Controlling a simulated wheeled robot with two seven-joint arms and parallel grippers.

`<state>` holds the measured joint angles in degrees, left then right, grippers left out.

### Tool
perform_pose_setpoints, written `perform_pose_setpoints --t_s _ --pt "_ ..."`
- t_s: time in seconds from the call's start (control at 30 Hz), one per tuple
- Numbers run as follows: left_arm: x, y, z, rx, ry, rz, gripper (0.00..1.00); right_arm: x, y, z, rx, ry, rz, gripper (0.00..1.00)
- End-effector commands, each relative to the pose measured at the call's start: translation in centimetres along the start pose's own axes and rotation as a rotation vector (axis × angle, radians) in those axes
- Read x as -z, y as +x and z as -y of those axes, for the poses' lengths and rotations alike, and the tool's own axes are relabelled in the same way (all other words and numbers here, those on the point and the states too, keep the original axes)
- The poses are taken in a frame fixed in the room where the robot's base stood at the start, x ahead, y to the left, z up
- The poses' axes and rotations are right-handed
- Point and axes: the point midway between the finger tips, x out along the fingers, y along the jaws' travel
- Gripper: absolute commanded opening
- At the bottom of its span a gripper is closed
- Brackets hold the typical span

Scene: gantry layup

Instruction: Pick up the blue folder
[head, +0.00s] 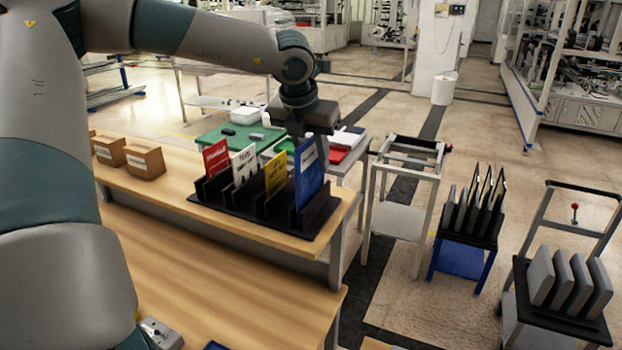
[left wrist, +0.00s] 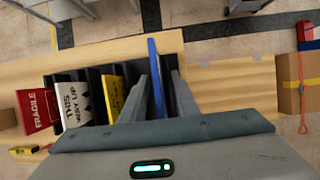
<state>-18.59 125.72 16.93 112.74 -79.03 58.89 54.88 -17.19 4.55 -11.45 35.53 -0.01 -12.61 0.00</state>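The blue folder (head: 309,172) stands upright in the rightmost slot of a black rack (head: 250,212) on the wooden table. My left gripper (head: 308,132) is right above it, pointing down, and hides part of its top. In the left wrist view the blue folder (left wrist: 156,78) shows edge-on between the two grey fingers of my left gripper (left wrist: 161,90). The fingers stand apart, with a gap to the right of the folder; contact on its left side cannot be told. My right gripper is not in view.
Yellow (head: 275,172), white (head: 244,165) and red (head: 216,157) folders stand in the rack to the left. Cardboard boxes (head: 144,161) sit further left on the table. A metal cart (head: 404,200) and racks of grey panels (head: 570,281) stand to the right.

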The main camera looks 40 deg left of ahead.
Motion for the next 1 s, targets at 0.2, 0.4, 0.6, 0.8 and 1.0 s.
perform_pose_setpoints --t_s 0.2,0.4,0.6,0.8,1.0 --pt "0.01 0.03 0.0 0.0 0.0 0.0 0.27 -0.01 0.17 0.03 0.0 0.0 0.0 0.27" --pt "0.01 0.02 0.0 0.0 0.0 0.0 0.27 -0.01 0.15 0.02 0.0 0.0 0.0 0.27" --pt "0.02 0.02 0.0 0.0 0.0 0.0 0.0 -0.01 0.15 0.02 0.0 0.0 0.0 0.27" --pt "0.0 0.01 0.01 0.0 0.0 0.0 0.0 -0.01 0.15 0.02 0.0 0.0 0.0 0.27" --pt "-0.02 -0.06 0.01 0.0 0.0 0.0 0.0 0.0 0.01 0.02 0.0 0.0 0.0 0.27"
